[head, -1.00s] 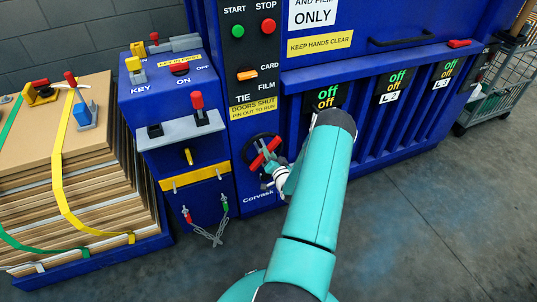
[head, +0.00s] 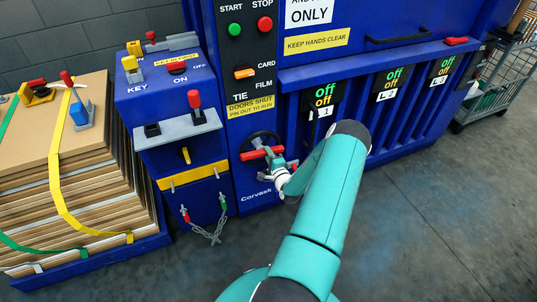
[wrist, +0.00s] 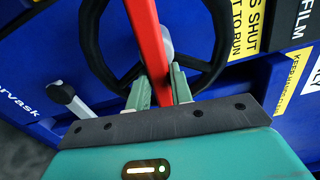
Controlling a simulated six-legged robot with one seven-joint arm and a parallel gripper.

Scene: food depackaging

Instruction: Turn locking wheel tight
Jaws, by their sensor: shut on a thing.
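The locking wheel (head: 246,146) is a black ring with a red bar (head: 254,154) across it, low on the blue machine's front panel. In the head view the bar lies nearly level. In the wrist view the wheel (wrist: 92,50) fills the upper middle, and its red bar (wrist: 146,35) runs from the top down between my fingers. My gripper (wrist: 160,88) is shut on the red bar, with one green finger on each side of it. It also shows in the head view (head: 270,158), at the right part of the bar. My arm hides the area right of the wheel.
A blue key cabinet (head: 165,100) with levers and a hanging chain (head: 208,236) stands left of the wheel. Strapped cardboard (head: 70,180) is further left. Floor at the right (head: 440,220) is clear.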

